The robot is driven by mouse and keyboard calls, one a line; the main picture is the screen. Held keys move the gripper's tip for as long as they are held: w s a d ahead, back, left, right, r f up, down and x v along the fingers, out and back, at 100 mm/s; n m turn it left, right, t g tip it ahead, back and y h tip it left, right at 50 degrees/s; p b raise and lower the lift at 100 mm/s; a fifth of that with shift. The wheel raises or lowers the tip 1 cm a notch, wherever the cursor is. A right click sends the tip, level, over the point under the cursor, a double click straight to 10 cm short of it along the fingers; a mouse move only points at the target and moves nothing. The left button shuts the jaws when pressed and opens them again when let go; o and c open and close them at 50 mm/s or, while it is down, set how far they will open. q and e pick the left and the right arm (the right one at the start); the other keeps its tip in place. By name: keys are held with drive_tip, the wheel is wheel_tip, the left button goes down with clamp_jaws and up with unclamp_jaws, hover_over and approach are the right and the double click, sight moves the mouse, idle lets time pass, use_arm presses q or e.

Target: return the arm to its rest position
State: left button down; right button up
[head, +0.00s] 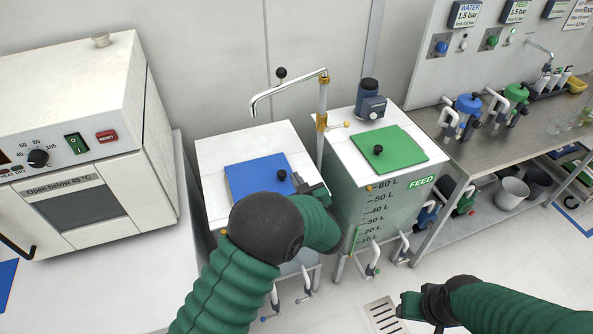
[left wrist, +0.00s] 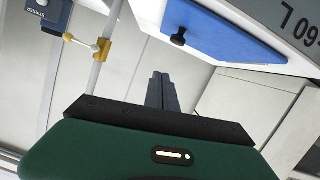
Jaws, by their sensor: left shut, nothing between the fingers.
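My left arm comes in from the lower left in the head view, bent at a dark joint. Its gripper (head: 298,182) is by the right edge of the blue lid (head: 252,176), partly hidden behind the arm. In the left wrist view the two fingers (left wrist: 161,78) are together with nothing between them. The blue lid also shows there (left wrist: 222,38), with its black knob (left wrist: 178,38), apart from the fingers in the picture. My right gripper (head: 402,308) is low at the right over the floor, and its fingers are too unclear to read.
A tank marked FEED (head: 385,200) with a green lid (head: 388,149) stands right of the blue-lidded tank. A metal tap (head: 320,110) rises between them. A white oven (head: 85,150) stands left. A steel bench (head: 500,145) with valves is at right. Floor shows at lower right.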

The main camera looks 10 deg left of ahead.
use_arm(q)
drive_tip(key=s+a+f+m+g+h, duration=0.1)
drive_tip(key=s+a+m+g+h, duration=0.1)
drive_tip(key=s, duration=0.8)
drive_tip(key=s+a+f+m+g+h, duration=0.1)
drive_tip(key=s+a+m+g+h, duration=0.2)
drive_tip(key=s, duration=0.7)
drive_tip(key=s+a+m+g+h, duration=0.2)
drive_tip(key=s+g, duration=0.3)
drive_tip(key=s, duration=0.5)
drive_tip(key=shift+s+a+f+m+g, duration=0.3)
drive_tip(key=shift+s+a+f+m, duration=0.1)
drive_tip(key=shift+m, duration=0.1)
use_arm(e)
drive_tip(key=shift+a+r, duration=0.1)
drive_tip(key=shift+a, duration=0.35)
use_arm(q)
drive_tip(key=shift+d+r, duration=0.1)
drive_tip(key=shift+d, duration=0.3)
use_arm(e)
drive_tip(key=shift+d, duration=0.35)
